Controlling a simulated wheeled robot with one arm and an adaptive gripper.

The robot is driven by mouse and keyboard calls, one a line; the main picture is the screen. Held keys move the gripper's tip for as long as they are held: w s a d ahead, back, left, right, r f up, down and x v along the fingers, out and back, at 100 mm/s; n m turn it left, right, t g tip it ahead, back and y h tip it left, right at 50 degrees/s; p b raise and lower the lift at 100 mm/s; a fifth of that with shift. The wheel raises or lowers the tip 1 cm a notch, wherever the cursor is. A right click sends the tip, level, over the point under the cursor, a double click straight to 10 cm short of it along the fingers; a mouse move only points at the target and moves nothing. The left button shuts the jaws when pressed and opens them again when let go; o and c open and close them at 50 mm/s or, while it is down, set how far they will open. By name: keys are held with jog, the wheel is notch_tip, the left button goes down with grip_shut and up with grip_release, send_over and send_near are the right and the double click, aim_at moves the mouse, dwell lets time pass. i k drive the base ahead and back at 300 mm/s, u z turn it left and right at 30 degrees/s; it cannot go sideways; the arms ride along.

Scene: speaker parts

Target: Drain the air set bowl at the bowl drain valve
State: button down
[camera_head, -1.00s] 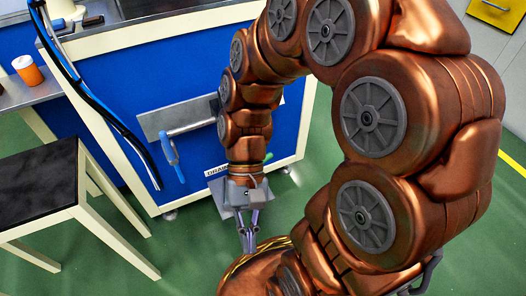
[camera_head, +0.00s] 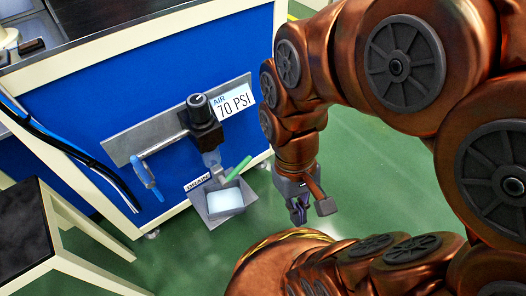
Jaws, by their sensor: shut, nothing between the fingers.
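The air set (camera_head: 203,110) is a dark regulator with a knob, mounted on a grey plate on the blue panel, beside a label reading "AIR 70 PSI". Its bowl (camera_head: 212,159) hangs below, grey and partly clear. A green lever (camera_head: 238,168), apparently the bowl drain valve, sticks out up and right beneath the bowl. A "DRAIN" label (camera_head: 198,182) is next to a grey tray (camera_head: 225,213) with a whitish inside, under the bowl. My gripper (camera_head: 299,215) points down, shut and empty, to the right of the tray and apart from the lever.
A blue hand valve (camera_head: 146,176) hangs at the plate's left end. Black and blue hoses (camera_head: 75,153) run down the panel's left side. A dark-topped stool (camera_head: 25,235) stands at lower left. Green floor is open right of the bench.

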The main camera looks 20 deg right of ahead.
aim_at(225, 182)
jog(key=z, duration=0.05)
jog(key=k, duration=1.1)
jog(key=u, duration=1.1)
jog(key=i, duration=0.5)
jog(key=u, duration=0.05)
